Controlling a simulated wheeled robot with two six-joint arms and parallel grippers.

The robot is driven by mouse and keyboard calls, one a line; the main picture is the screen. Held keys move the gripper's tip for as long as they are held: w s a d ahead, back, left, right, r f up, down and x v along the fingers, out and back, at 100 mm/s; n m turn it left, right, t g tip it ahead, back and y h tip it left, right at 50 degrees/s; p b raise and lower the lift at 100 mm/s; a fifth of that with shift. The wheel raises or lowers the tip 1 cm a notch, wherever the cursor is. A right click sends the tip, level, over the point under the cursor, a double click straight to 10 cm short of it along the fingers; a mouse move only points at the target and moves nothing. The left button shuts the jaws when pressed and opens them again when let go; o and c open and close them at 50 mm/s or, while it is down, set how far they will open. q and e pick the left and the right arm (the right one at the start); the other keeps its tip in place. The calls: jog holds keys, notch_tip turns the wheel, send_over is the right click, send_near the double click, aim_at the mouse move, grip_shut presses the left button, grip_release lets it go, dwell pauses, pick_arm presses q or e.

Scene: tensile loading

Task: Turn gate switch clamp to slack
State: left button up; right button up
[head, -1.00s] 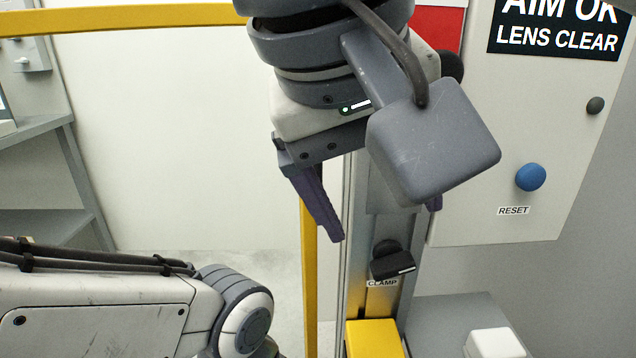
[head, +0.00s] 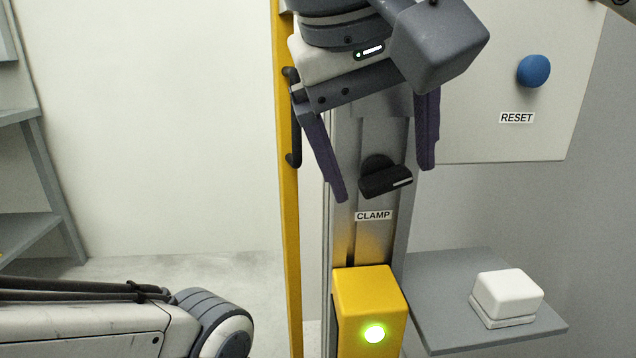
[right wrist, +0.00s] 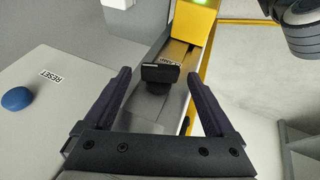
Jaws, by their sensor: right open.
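The clamp switch (head: 385,181) is a black rotary knob with a white line on its bar, mounted on the grey post above the CLAMP label (head: 374,215). Its bar lies nearly level, tilted slightly up to the right. My right gripper (head: 385,184) is open, its two purple fingers on either side of the knob in the head view. In the right wrist view the knob (right wrist: 160,73) sits between and beyond the open fingertips, with no contact visible. My left gripper is out of view; only part of my left arm shows at lower left.
A yellow box (head: 368,300) with a lit green lamp (head: 374,333) is below the switch. A white block (head: 507,295) sits on a grey shelf (head: 445,323) at right. A blue RESET button (head: 533,71) is on the panel. A yellow gate post (head: 286,210) stands left.

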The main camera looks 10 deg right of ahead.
jog(key=shift+f, duration=0.15)
jog(key=c, duration=1.4)
jog(key=shift+h+p, duration=0.3)
jog(key=shift+p, duration=0.35)
jog(key=h+p, duration=0.2)
jog(key=p, duration=0.1)
jog(key=n+h+p, duration=0.1)
jog(key=h+p, duration=0.1)
jog(key=p, duration=0.2)
jog(key=shift+a, duration=0.4)
jog(key=shift+f+h+p, duration=0.2)
jog(key=shift+h+p, duration=0.6)
jog(key=shift+p, duration=0.15)
jog(key=shift+a+f+n+t, duration=0.1)
jog(key=shift+f+n+t, duration=0.05)
jog(key=shift+n+t, duration=0.15)
